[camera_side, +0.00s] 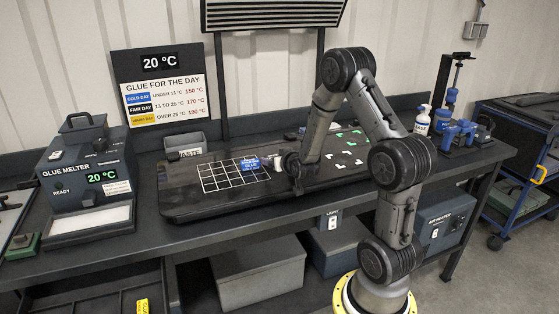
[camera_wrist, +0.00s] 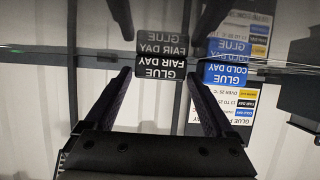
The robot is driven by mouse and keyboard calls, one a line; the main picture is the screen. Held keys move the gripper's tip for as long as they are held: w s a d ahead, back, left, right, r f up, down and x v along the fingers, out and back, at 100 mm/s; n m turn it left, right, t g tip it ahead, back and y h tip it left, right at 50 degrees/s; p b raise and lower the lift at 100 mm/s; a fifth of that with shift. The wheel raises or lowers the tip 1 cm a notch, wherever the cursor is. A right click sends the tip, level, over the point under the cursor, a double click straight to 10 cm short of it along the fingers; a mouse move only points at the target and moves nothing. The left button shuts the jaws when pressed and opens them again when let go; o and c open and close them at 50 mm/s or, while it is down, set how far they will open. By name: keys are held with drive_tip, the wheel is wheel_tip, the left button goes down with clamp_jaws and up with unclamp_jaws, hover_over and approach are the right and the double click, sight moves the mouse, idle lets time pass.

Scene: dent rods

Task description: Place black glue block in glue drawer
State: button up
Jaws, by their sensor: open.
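A black glue block (camera_wrist: 161,66) marked "GLUE FAIR DAY" is between the fingertips of my gripper (camera_wrist: 158,74) in the wrist view, with visible space on both sides. My gripper is open and low over the bench mat in the side view (camera_side: 289,164). The black block is hard to make out there. A blue glue block (camera_wrist: 226,74) marked "COLD DAY" is just right of it in the wrist view; it also shows at the white grid in the side view (camera_side: 250,163). An open drawer (camera_side: 88,300) with dividers is under the bench at lower left, holding a yellow block (camera_side: 142,306).
The glue melter (camera_side: 75,172) stands at the left, reading 20 °C, with a pale tray (camera_side: 90,219) in front. A waste bin (camera_side: 181,148) and the glue sign (camera_side: 163,98) are behind. Bottles (camera_side: 422,121) stand at the right. The mat's left part is clear.

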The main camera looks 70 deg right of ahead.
drive_tip(key=v, duration=1.1)
drive_tip(key=shift+s+a+r, duration=0.2)
drive_tip(key=shift+a+r, duration=0.05)
drive_tip(key=w+a+r+n+y, duration=0.1)
drive_tip(key=a+r+n+y, duration=0.15)
drive_tip(key=a, duration=0.45)
drive_tip(key=a+r+n+y, duration=0.2)
drive_tip(key=a+y, duration=0.2)
drive_tip(key=a, duration=0.4)
drive_tip(key=s+a+r+n+g+y, duration=0.2)
drive_tip(key=s+a+r+n, duration=0.1)
drive_tip(key=s+a, duration=0.3)
drive_tip(key=shift+s+a, duration=0.35)
drive_tip(key=shift+a, duration=0.5)
drive_tip(key=s+a, duration=0.1)
drive_tip(key=s, duration=0.1)
drive_tip(key=s+n+g, duration=0.1)
drive_tip(key=s, duration=0.2)
drive_tip(key=s+a+g+y, duration=0.1)
drive_tip(key=s, duration=0.1)
drive_tip(key=shift+s+a+r+n, duration=0.25)
drive_tip(key=shift+s+a+r, duration=0.05)
drive_tip(key=shift+s+r, duration=0.1)
drive_tip(key=shift+c, duration=0.3)
drive_tip(key=shift+w, duration=0.1)
